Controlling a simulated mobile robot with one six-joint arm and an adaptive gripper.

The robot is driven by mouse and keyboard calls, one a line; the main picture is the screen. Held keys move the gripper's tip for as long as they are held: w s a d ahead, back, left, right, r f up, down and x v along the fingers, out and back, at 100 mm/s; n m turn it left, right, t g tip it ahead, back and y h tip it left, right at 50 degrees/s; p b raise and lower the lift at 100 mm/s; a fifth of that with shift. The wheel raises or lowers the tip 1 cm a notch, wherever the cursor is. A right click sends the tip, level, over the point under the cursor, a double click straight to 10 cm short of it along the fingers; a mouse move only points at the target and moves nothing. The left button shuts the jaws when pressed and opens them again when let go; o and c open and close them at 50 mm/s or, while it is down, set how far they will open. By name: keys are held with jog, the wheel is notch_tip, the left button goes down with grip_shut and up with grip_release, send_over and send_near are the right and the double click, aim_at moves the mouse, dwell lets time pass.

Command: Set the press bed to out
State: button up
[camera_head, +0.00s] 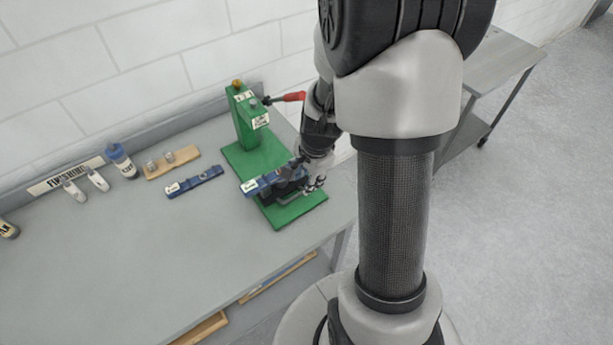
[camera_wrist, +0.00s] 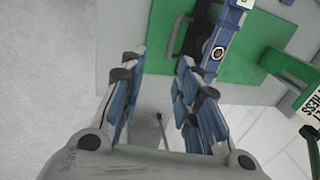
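The green press (camera_head: 246,118) stands on the workbench against the wall, with a red-handled lever (camera_head: 290,97) on its right. Its green base (camera_head: 296,211) reaches toward the bench's front edge. A blue fixture with a white label (camera_head: 250,187) lies across the base, with dark bed parts beside it; it also shows in the wrist view (camera_wrist: 219,45). My gripper (camera_head: 315,183) is at the right side of the base, close to the bed. In the wrist view my gripper (camera_wrist: 161,62) has its blue-padded fingers apart and nothing between them. A dark handle-like frame (camera_wrist: 178,38) lies just beyond the fingertips; contact is unclear.
Another blue fixture (camera_head: 194,181), a wooden block holder (camera_head: 172,161), a blue-capped bottle (camera_head: 121,161) and small white bottles (camera_head: 97,179) stand left of the press. The bench's front left (camera_head: 110,270) is clear. A grey table (camera_head: 497,62) stands behind my arm.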

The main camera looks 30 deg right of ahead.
notch_tip(320, 180, up, 7)
jog(key=s+p, duration=0.1)
jog(key=p, duration=0.4)
jog(key=shift+s+p, duration=0.25)
jog(key=shift+p, duration=0.1)
dwell(0.4)
notch_tip(320, 180, up, 12)
jog(key=s, duration=0.2)
jog(key=shift+s, duration=0.2)
jog(key=shift+f, duration=0.1)
